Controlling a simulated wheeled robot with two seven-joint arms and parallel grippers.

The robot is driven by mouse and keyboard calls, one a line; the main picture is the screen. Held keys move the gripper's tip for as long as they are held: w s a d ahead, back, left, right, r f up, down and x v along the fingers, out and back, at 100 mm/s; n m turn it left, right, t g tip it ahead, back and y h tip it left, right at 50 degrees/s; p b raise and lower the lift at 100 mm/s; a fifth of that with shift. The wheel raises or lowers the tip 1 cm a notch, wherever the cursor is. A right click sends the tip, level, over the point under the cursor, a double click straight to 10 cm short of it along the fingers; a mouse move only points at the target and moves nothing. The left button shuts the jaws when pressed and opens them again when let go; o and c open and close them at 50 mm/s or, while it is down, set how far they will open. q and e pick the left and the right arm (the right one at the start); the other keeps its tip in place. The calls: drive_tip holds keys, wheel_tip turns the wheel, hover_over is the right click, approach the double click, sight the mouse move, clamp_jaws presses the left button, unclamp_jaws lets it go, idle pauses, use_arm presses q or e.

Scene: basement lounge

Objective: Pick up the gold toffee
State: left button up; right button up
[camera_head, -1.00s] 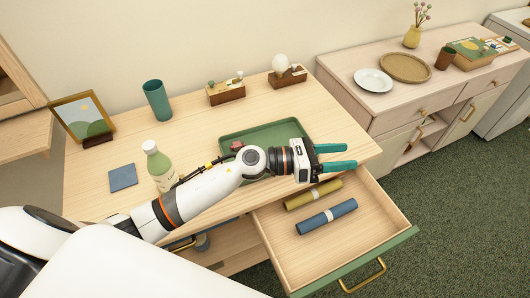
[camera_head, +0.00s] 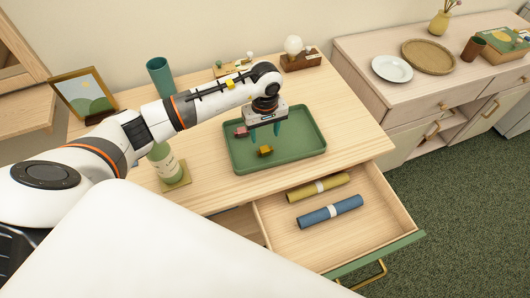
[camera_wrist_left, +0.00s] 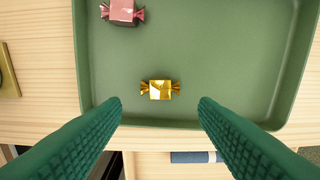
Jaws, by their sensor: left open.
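The gold toffee (camera_head: 265,151) is a small shiny wrapped sweet lying on the green tray (camera_head: 306,151), near the tray's front edge. In the left wrist view the gold toffee (camera_wrist_left: 160,90) lies between the lines of the two fingers, a little beyond their tips. A pink wrapped sweet (camera_head: 241,131) lies on the tray too, farther left; it also shows in the left wrist view (camera_wrist_left: 122,12). My left gripper (camera_head: 265,132) points down above the tray, open and empty, with its fingertips (camera_wrist_left: 160,104) apart on either side. My right gripper does not show.
An open drawer (camera_head: 362,235) below the tabletop holds a yellow roll (camera_head: 318,187) and a blue roll (camera_head: 330,211). A bottle (camera_head: 163,160), a teal cup (camera_head: 159,76) and a picture frame (camera_head: 85,95) stand left of the tray. The tabletop right of the tray is clear.

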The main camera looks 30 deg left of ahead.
sight(264, 148)
use_arm(q)
wheel_tip(264, 148, down, 3)
drive_tip(key=shift+w+f+b, duration=0.1)
drive_tip(key=shift+b, duration=0.35)
drive_tip(key=f+b, duration=0.1)
drive_tip(key=f, duration=0.1)
drive_tip(key=f+b, duration=0.1)
drive_tip(key=f, duration=0.1)
drive_tip(key=shift+a+f, duration=0.2)
drive_tip(key=shift+f, duration=0.15)
drive_tip(key=shift+r, duration=0.1)
